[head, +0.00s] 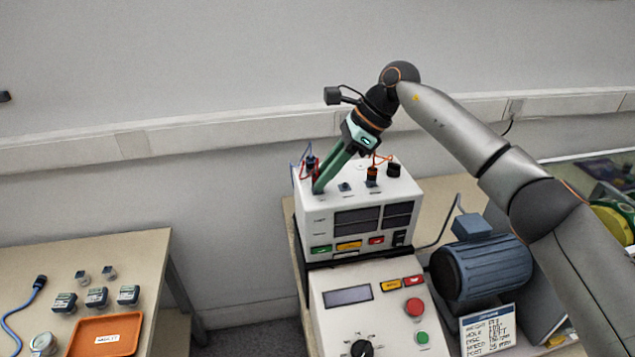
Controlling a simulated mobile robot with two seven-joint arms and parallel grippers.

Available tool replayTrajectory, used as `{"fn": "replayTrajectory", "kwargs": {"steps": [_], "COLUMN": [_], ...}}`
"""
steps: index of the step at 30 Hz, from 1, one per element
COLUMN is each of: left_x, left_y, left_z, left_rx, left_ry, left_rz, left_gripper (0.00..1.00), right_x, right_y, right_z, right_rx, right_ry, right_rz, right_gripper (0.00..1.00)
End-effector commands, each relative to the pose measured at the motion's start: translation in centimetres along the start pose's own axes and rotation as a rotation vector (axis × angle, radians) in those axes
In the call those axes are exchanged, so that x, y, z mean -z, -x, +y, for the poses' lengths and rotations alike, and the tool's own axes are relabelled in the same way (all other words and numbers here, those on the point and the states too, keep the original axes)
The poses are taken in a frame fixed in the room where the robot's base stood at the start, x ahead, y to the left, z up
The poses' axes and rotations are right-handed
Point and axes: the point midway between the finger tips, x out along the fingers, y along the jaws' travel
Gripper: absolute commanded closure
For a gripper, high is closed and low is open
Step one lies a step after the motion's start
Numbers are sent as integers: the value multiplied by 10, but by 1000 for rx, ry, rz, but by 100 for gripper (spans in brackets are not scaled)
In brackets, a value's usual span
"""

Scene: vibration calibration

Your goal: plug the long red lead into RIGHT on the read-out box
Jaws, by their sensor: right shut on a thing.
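The read-out box (409,190) is a white case with dark displays and coloured buttons on its front. My right gripper (318,186) points down at the left part of its top, with its green fingers shut. A bit of red lead (315,171) shows beside the fingertips; the fingers hide most of it, and I cannot tell whether its plug is seated. A blue lead and a dark plug (311,161) stand just behind. An orange-red lead (379,158) runs to a black plug (372,175) farther right on the top. The socket labels are too small to read. My left gripper is out of view.
A control panel (370,321) with a knob and buttons is below the box. A blue motor (483,268) and a label card (487,330) are to the right. A left table (75,252) holds small blocks, an orange tray (88,344) and a blue cable (20,310).

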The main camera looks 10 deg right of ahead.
Motion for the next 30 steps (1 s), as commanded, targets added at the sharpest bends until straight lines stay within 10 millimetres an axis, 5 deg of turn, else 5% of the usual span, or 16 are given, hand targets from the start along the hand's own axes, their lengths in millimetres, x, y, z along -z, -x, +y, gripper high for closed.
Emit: {"fn": "replayTrajectory", "kwargs": {"steps": [30], "left_x": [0], "left_y": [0], "left_z": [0], "left_rx": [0], "left_ry": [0], "left_rz": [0], "left_gripper": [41], "right_x": [-2], "right_y": [0], "right_z": [-4], "right_rx": [-180], "right_ry": [268], "right_rz": [-2], "right_gripper": [100]}}
